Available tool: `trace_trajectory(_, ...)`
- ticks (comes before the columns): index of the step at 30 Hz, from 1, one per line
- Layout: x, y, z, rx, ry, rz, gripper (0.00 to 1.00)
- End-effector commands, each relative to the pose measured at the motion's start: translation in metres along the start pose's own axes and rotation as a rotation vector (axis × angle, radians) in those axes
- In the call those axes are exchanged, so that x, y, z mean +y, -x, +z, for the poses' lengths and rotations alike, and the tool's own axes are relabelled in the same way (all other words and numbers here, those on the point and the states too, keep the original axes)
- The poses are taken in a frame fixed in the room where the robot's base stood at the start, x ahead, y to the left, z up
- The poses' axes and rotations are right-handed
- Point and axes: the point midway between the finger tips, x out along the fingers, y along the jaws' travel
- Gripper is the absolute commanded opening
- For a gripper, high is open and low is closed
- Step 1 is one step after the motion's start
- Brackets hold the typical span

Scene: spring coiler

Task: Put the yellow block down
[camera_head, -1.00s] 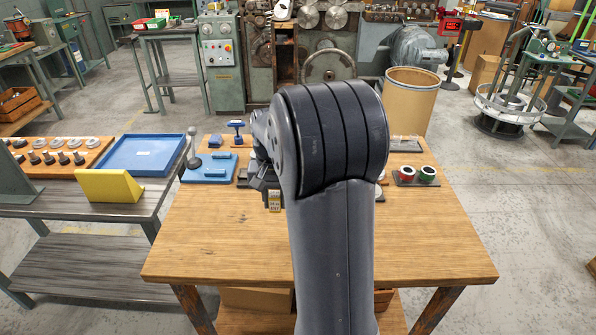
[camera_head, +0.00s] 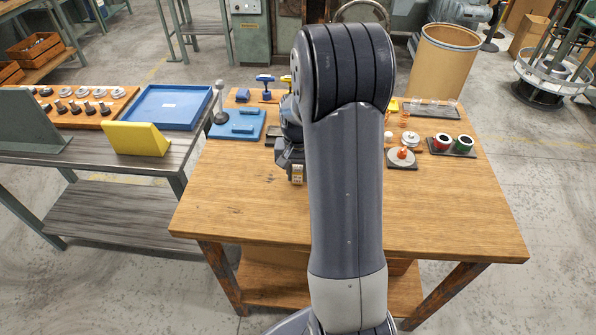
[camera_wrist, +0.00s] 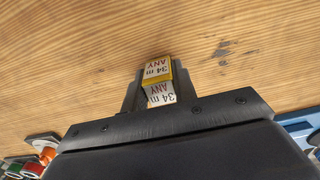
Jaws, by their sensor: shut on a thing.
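My gripper (camera_head: 297,170) is shut on a small yellow block (camera_head: 297,178) with a pale label, over the left-middle part of the wooden table (camera_head: 260,215). In the wrist view the block (camera_wrist: 158,70) sits between the dark fingers of the gripper (camera_wrist: 150,88). Its yellow-edged face and a second face below carry "34 m ANY" labels. The wood fills the view behind it; I cannot tell whether the block touches the table. My own arm hides the middle of the table in the head view.
A blue fixture (camera_head: 238,125) lies at the table's back left. Red and green spools (camera_head: 451,146) and a small plate with an orange piece (camera_head: 402,156) stand at the right. A larger yellow angled block (camera_head: 138,139) and blue tray (camera_head: 165,106) are on the left bench. The table's front is bare.

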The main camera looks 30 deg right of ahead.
Motion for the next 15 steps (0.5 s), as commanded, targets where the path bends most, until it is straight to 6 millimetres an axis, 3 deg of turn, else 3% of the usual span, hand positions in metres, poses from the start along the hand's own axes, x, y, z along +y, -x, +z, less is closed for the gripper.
trace_trajectory(10,0.0,-0.0044,0.0,0.001,0.0,0.0,0.05)
trace_trajectory(11,0.0,-0.0043,-0.0001,0.001,0.0,0.0,0.27)
trace_trajectory(15,0.0,-0.0032,0.0,0.001,0.0,0.0,0.39)
